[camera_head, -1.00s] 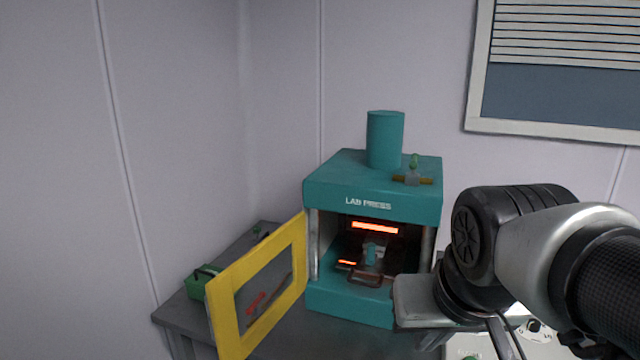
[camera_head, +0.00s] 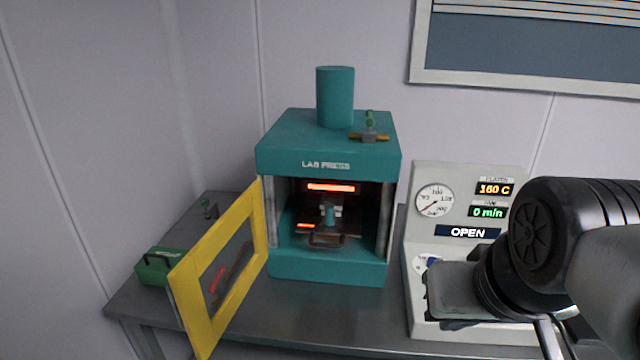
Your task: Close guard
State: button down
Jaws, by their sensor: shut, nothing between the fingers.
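The guard (camera_head: 214,320) is a yellow frame with a clear window. It stands swung wide open from the left front edge of the teal lab press (camera_head: 328,270), angled toward the camera. The press opening is uncovered and shows glowing orange strips and a small teal part with a looped handle inside. My gripper (camera_head: 455,292) is at the lower right, in front of the control panel. It is shut and empty, well to the right of the guard and touching neither guard nor press. Its fingertips are not clearly visible.
The control panel (camera_head: 465,190) right of the press reads 160 C, 0 min and OPEN. A green box (camera_head: 160,268) sits on the grey table (camera_head: 300,315) behind the guard, at left. A valve (camera_head: 369,132) is on the press top. The table front is clear.

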aim_at(183, 290)
jog(key=j+z, duration=0.15)
jog(key=j, duration=0.2)
jog(key=k+j+z, duration=0.2)
jog(key=j, duration=0.15)
jog(key=j+z, duration=0.15)
jog(key=j, duration=0.2)
jog(key=k+j, duration=0.1)
jog(key=j, duration=0.55)
jog(key=k+j+z, duration=0.1)
jog(key=j, duration=0.55)
jog(key=i+j, duration=0.1)
jog(key=j, duration=0.3)
jog(key=l+u, duration=0.5)
jog(key=j, duration=0.1)
